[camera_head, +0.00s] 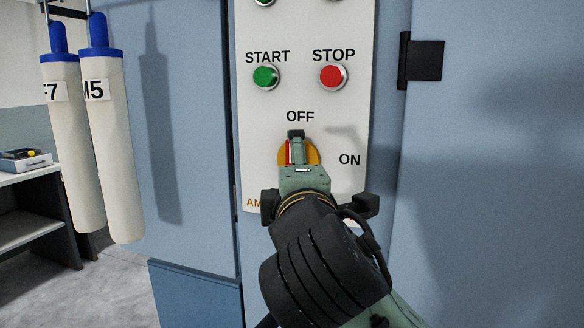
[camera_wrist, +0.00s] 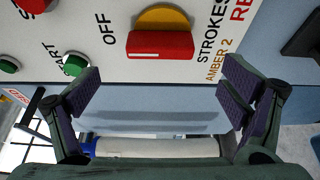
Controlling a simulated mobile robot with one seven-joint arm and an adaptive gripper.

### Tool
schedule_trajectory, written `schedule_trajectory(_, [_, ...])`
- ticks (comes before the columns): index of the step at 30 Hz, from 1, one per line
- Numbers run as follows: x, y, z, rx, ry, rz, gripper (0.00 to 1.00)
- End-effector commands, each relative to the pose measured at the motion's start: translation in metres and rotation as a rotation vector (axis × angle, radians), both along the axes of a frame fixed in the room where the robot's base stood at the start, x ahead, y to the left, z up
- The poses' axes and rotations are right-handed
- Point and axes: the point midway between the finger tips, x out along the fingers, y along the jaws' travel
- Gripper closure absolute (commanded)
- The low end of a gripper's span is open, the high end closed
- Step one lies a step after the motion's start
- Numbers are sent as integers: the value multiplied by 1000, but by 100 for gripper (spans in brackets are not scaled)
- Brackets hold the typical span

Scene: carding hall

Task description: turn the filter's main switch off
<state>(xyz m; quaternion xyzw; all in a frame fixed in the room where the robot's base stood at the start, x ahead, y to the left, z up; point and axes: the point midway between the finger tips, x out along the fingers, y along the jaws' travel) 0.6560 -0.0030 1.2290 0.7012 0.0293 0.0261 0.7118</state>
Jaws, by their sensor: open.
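The main switch is a red handle (camera_head: 288,153) on a yellow disc (camera_head: 312,152), low on a white panel (camera_head: 260,180). In the head view my gripper (camera_head: 299,150) covers much of it. OFF is printed above the switch and ON to its right. In the wrist view the red handle (camera_wrist: 160,45) shows whole, its long side lined up with the OFF label. My gripper (camera_wrist: 160,88) is open, its two dark fingers wide apart and empty. The handle appears beyond the fingertips, apart from both.
A green START button (camera_head: 266,77) and a red STOP button (camera_head: 333,76) sit above the switch. A black hinge (camera_head: 424,61) sticks out at the right. Two white filter tubes (camera_head: 115,150) hang at the left, near a shelf (camera_head: 35,180).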

Motion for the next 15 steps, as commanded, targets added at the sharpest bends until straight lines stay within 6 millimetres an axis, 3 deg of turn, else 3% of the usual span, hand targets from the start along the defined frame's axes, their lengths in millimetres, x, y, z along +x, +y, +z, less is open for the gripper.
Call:
schedule_trajectory(6, [-37, -2, 1, -1, -3, 1, 8])
schedule_trajectory(15, [-48, -4, 0, 0, 1, 0, 8])
